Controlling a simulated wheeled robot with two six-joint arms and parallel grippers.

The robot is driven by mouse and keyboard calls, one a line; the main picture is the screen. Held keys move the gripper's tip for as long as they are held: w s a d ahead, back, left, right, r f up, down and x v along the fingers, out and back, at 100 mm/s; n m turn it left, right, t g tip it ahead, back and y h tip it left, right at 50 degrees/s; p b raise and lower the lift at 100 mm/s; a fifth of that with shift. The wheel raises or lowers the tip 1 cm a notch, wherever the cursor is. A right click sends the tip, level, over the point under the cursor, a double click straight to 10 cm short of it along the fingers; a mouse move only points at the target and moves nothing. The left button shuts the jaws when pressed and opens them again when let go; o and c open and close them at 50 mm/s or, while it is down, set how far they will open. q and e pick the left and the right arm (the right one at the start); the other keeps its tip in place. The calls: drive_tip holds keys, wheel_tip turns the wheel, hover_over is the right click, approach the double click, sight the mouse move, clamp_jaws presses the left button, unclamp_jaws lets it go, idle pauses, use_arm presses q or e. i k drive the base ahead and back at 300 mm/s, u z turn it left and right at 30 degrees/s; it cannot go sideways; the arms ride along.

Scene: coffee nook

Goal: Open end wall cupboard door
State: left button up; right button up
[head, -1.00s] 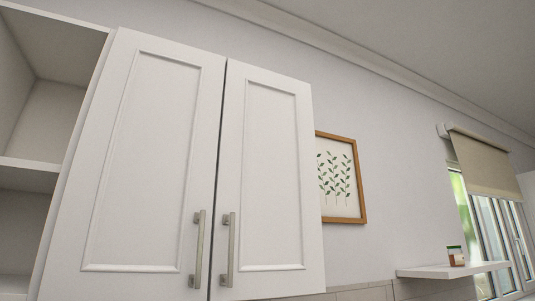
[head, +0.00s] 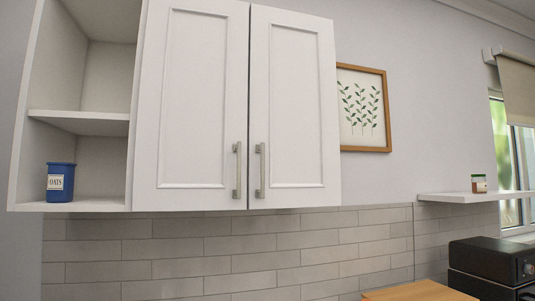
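A white wall cupboard with two panelled doors hangs in the middle of the head view. Its left door (head: 195,105) and right door (head: 291,110) are both shut, with a thin dark gap between them. Each has an upright metal bar handle near the lower inner edge: the left door's handle (head: 237,170) and the right door's handle (head: 260,170) stand side by side. Neither gripper is in view, and nothing touches the doors.
Open shelving (head: 80,122) on the left holds a blue oats canister (head: 61,182). A framed leaf picture (head: 362,107) hangs right of the cupboard. A small shelf (head: 474,196) bears a jar (head: 479,183). Below are a black appliance (head: 490,262) and a wooden surface (head: 418,291).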

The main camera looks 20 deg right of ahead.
sight(293, 147)
drive_tip(key=u, duration=0.4)
drive_tip(key=i, duration=0.6)
drive_tip(key=z, duration=1.55)
